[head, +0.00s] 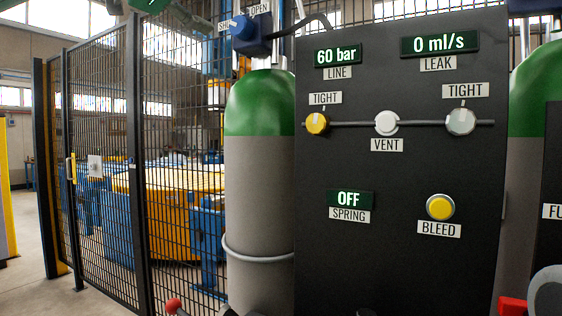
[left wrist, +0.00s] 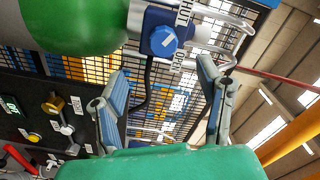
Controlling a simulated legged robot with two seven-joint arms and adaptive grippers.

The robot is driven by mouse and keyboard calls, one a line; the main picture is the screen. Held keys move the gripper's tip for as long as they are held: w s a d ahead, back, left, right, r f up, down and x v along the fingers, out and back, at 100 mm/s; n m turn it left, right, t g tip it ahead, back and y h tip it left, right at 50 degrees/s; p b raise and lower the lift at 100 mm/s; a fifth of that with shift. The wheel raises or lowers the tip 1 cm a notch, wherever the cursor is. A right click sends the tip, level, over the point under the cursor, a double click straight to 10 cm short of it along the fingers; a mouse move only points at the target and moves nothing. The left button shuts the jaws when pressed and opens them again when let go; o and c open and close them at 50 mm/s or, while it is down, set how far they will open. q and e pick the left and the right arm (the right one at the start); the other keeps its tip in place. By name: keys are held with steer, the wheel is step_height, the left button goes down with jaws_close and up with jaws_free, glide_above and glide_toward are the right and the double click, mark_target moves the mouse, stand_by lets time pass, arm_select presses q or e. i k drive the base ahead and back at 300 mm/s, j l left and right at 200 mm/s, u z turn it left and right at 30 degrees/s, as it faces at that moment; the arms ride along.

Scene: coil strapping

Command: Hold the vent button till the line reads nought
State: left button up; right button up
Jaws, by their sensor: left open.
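In the head view the white round vent button (head: 386,123) sits on a dark panel (head: 400,260), above a VENT label. The line display (head: 337,56) reads 60 bar. The leak display (head: 439,43) reads 0 ml/s. Nothing touches the vent button in the head view. My left gripper (left wrist: 163,68) shows in the left wrist view, open and empty, its two fingers apart. Beyond the fingers is a blue valve knob (left wrist: 162,40) with SHUT and OPEN labels. The panel is at the left of that view. My right gripper is not in view.
A yellow knob (head: 317,123) and a grey knob (head: 460,121), both labelled TIGHT, flank the vent button. The spring display (head: 350,198) reads OFF; a yellow bleed button (head: 440,207) is beside it. A green-topped cylinder (head: 262,180) stands left, before mesh fencing (head: 100,150).

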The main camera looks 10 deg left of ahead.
mark_target(386, 122)
steer(key=k+j, duration=0.25)
steer(key=k, duration=0.2)
steer(key=k+j, duration=0.25)
steer(key=k, duration=0.25)
